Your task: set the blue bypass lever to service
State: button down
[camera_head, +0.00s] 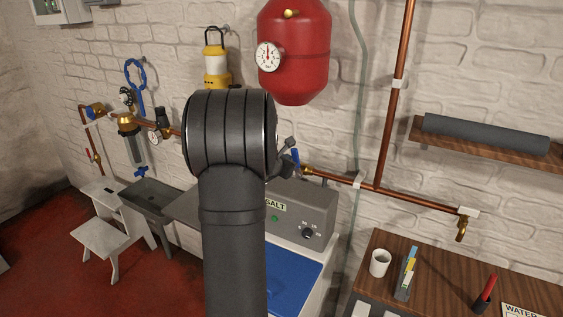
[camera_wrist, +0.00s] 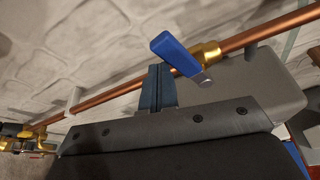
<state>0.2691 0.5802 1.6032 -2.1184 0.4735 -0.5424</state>
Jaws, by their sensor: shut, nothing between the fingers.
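The blue lever (camera_wrist: 174,53) sits on a brass valve (camera_wrist: 206,55) on the copper pipe. In the wrist view it slants across the pipe rather than lying along it. No service marking is readable.
A grey softener unit (camera_head: 310,205) with a blue lid (camera_head: 290,283) stands below the pipe. A red tank (camera_head: 293,60) and a yellow lantern (camera_head: 216,62) are on the wall above. A wooden bench (camera_head: 450,275) with a mug (camera_head: 380,262) is at right.

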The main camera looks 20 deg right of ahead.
jog(key=shift+s+d+r+m+t+y, duration=0.3)
jog(key=shift+s+d+r+m+t, duration=0.1)
jog(key=shift+s+d+m, duration=0.25)
jog(key=shift+s+d, duration=0.15)
jog(key=shift+d, duration=0.15)
jog(key=s+a, duration=0.5)
jog(key=s, duration=0.3)
jog(key=shift+s, duration=0.4)
jog(key=shift+f, duration=0.1)
